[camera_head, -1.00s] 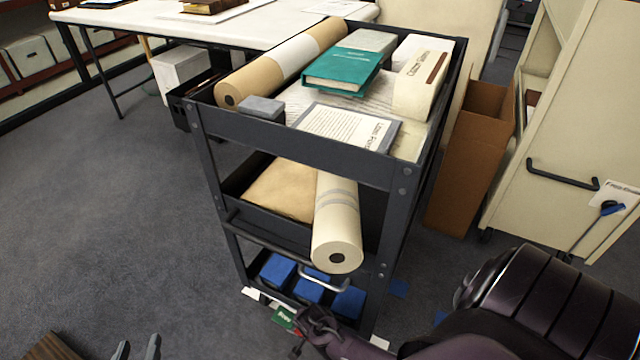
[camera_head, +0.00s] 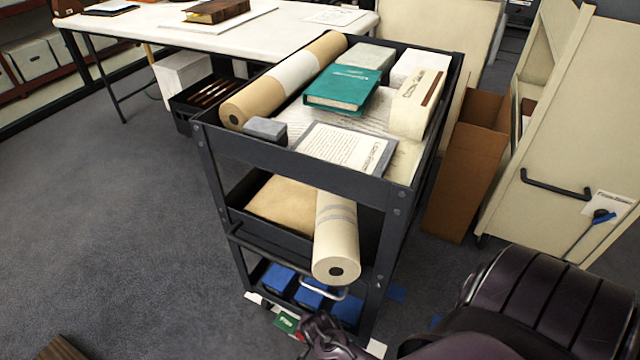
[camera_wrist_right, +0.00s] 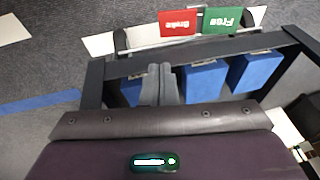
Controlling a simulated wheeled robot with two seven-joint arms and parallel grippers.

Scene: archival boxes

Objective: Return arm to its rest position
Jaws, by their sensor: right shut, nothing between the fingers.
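My right arm (camera_head: 530,310) comes in from the lower right of the head view, low beside the near end of the dark cart (camera_head: 300,160). In the right wrist view my right gripper (camera_wrist_right: 158,72) is shut and empty. Its two grey fingers are together and lie in front of the cart's bottom shelf frame and blue boxes (camera_wrist_right: 204,80). I cannot tell whether the fingers touch the cart. A red "Brake" tag (camera_wrist_right: 180,22) and a green "Free" tag (camera_wrist_right: 222,20) lie beyond the fingertips. My left gripper is out of view.
The cart's top holds a long roll (camera_head: 285,82), a teal book (camera_head: 343,88) and boxes. A cream roll (camera_head: 336,240) sticks out of its middle shelf. A cardboard box (camera_head: 466,170) and a beige cabinet (camera_head: 560,150) stand right. Open carpet lies left.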

